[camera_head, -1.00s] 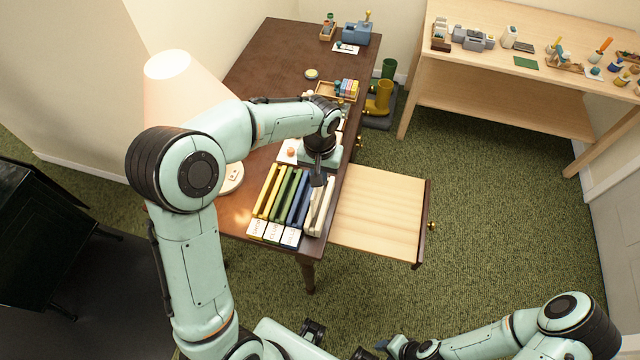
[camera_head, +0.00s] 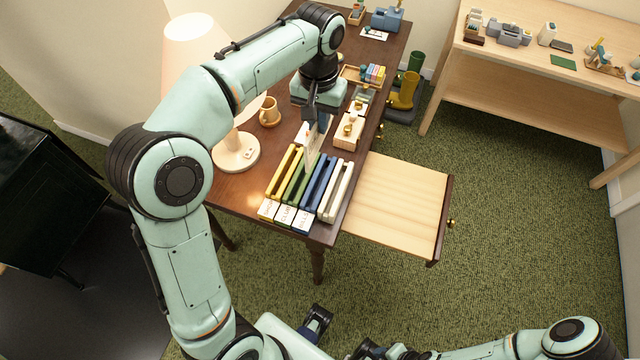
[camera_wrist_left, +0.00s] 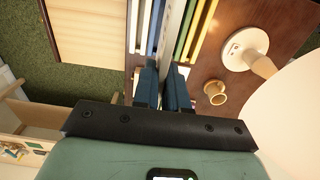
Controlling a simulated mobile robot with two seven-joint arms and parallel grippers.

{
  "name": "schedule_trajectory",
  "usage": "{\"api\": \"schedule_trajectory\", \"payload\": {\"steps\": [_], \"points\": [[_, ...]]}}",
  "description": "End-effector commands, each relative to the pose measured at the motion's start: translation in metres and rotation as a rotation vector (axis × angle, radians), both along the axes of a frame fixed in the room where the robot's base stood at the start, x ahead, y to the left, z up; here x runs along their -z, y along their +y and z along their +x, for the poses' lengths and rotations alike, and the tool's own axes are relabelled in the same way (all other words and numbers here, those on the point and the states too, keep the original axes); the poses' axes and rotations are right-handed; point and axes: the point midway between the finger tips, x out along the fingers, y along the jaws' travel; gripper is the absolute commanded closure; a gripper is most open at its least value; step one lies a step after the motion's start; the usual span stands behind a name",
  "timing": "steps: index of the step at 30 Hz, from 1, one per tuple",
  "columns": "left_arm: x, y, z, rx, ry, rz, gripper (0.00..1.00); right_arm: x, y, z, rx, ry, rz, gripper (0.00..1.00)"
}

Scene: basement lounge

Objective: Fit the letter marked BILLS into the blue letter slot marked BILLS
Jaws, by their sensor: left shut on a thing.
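My left gripper (camera_head: 318,118) is shut on a pale upright letter (camera_head: 311,150), held above the slot rack, its lower end near the green and blue slots. In the left wrist view the letter (camera_wrist_left: 169,35) stands between the fingers (camera_wrist_left: 163,92); its marking cannot be read. The blue letter slot (camera_head: 319,183) lies between the green slot (camera_head: 296,185) and the cream slot (camera_head: 336,191). A white card (camera_head: 303,220) in front of the blue slot appears to read BILLS. I cannot tell whether the letter touches a slot. My right gripper (camera_head: 368,350) is at the bottom edge, its jaws unclear.
A yellow slot (camera_head: 283,172) is at the rack's left. A lamp (camera_head: 237,153) and a mug (camera_head: 269,111) stand left of the rack. A wooden box (camera_head: 349,130) is behind it. An open drawer (camera_head: 398,205) juts out right.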

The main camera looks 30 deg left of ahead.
Motion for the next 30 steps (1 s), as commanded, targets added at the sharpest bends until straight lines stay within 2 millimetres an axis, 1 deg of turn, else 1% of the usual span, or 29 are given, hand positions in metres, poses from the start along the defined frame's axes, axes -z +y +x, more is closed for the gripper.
{"api": "schedule_trajectory", "payload": {"steps": [1,5,12,15,18,23,27,30], "points": [[0.010,0.001,-0.001,0.001,0.004,0.000,1.00,0.005,0.000,-0.001,0.000,0.001,0.000,0.57],[0.042,0.001,-0.001,0.002,0.006,0.000,1.00,0.011,0.000,-0.003,0.000,0.002,0.000,0.57],[0.107,0.001,-0.001,0.000,0.006,0.000,1.00,0.023,0.000,-0.006,0.000,0.007,0.000,0.57],[0.129,0.001,-0.001,0.000,0.005,0.000,1.00,0.026,0.000,-0.007,-0.001,0.008,0.000,0.57],[0.142,0.001,0.000,0.000,0.003,0.000,1.00,0.027,0.000,-0.008,0.000,0.009,0.000,0.57],[0.154,0.001,0.000,0.001,0.002,0.001,1.00,0.029,0.000,-0.008,0.000,0.009,0.000,0.57],[0.176,0.001,0.000,0.001,0.004,0.000,1.00,0.032,0.000,-0.009,0.000,0.010,0.000,0.57],[0.189,0.001,0.000,0.001,0.002,0.001,1.00,0.033,0.000,-0.009,0.000,0.009,0.000,0.57]]}}
